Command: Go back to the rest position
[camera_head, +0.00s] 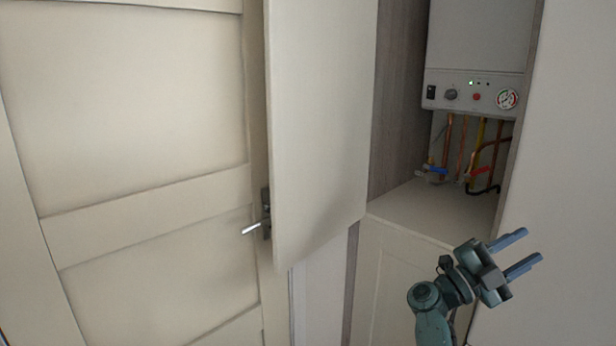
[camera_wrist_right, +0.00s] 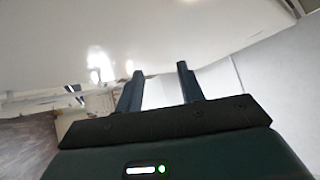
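My right gripper (camera_head: 524,253) is at the lower right of the head view, in front of the lower cupboard and the pale panel at the right. Its two blue fingers are apart with nothing between them. The fingers also show apart and empty in the right wrist view (camera_wrist_right: 159,86), before a pale, shiny surface. My left gripper is not in view.
An open cabinet door (camera_head: 318,120) stands out in the middle. Behind it is a cream door (camera_head: 125,100) with a metal handle (camera_head: 255,228). A boiler (camera_head: 475,92) with pipes (camera_head: 462,145) sits in the niche above a shelf (camera_head: 425,210). A pale panel (camera_head: 570,170) borders the right.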

